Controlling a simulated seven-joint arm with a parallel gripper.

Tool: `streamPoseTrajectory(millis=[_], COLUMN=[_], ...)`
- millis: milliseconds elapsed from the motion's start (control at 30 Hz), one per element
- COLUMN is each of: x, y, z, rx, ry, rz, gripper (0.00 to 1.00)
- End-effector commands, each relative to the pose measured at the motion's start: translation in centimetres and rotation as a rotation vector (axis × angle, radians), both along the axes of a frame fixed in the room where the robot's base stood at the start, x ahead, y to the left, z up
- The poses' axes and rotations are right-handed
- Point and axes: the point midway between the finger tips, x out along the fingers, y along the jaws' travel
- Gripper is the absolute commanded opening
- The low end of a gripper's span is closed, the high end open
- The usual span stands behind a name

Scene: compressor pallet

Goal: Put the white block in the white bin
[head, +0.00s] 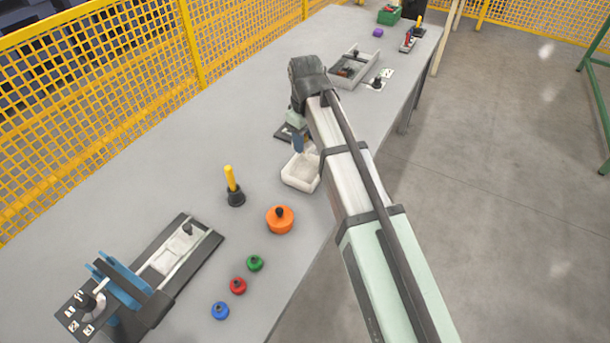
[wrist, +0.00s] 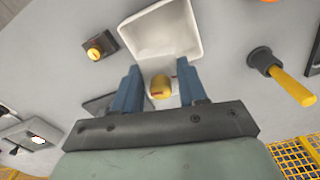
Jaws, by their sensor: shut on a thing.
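The white bin (head: 300,184) is a shallow open tray near the right edge of the table. In the wrist view the white bin (wrist: 160,40) lies just beyond my fingertips and looks empty. My gripper (head: 299,141) is low beside the bin's far end, mostly hidden by my arm in the head view. In the wrist view my blue fingers (wrist: 160,82) are shut on a pale piece, apparently the white block (wrist: 168,70). A yellow rounded part (wrist: 160,88) also shows between the fingers; I cannot tell whether it belongs to the block.
A yellow rod in a black holder (head: 235,190) and an orange disc (head: 280,222) stand near the bin. Small green, red and blue knobs lie in front. A grey tray (head: 352,70) is farther back. A yellow-topped button box (wrist: 97,47) is beside the bin.

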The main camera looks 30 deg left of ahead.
Motion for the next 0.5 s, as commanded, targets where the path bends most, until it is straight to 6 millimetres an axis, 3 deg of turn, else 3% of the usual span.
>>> streamPoseTrajectory(millis=[67, 300, 500], x=[-0.9, -0.7, -0.7], y=[-0.9, -0.7, -0.7], z=[-0.2, -0.4, -2.4], rx=[-0.007, -0.013, -0.013], ry=[0.008, 0.015, 0.015], rz=[-0.055, -0.151, -0.158], gripper=[0.04, 0.04, 0.04])
